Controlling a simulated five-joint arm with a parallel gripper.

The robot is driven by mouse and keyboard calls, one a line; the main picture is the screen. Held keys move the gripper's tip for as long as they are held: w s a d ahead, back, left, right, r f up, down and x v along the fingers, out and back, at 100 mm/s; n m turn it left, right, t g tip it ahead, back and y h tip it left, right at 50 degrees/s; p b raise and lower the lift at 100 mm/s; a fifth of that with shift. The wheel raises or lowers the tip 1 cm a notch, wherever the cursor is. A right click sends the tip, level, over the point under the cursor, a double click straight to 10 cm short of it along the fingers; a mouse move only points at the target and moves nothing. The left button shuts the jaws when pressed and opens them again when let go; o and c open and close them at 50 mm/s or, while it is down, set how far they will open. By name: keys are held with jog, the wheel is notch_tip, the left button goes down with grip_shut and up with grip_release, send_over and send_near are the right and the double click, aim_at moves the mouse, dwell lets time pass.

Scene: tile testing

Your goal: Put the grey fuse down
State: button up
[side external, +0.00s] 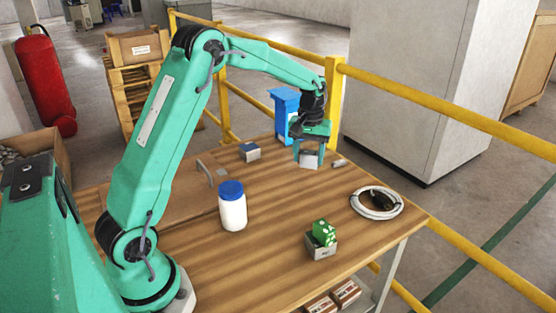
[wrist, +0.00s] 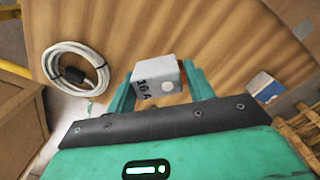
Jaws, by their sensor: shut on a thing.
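The grey fuse (side external: 308,160) is a small pale block near the far right part of the wooden table (side external: 190,265). In the wrist view the fuse (wrist: 158,78) shows a "16 A" mark and a round spot on its faces. My gripper (side external: 309,152) points down and is shut on the fuse, one teal finger on each side. The fuse is at or just above the tabletop; I cannot tell whether it touches.
Yellow rails (side external: 440,112) run behind.

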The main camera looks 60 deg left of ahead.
jog(key=shift+n, duration=0.4)
jog(key=a+f, duration=0.2)
jog(key=a, duration=0.2)
jog(key=w+a+f, duration=0.1)
jog(key=a+f, duration=0.1)
jog(key=a, duration=0.3)
jog(key=a+f, duration=0.3)
jog(key=a, duration=0.2)
jog(key=shift+w+a+f, duration=0.1)
jog(key=shift+w+a, duration=0.1)
jog(key=shift+a, duration=0.05)
jog(key=shift+f, duration=0.1)
jog(key=shift+f, duration=1.9)
jog(key=shift+f, duration=0.1)
jog(key=o, duration=1)
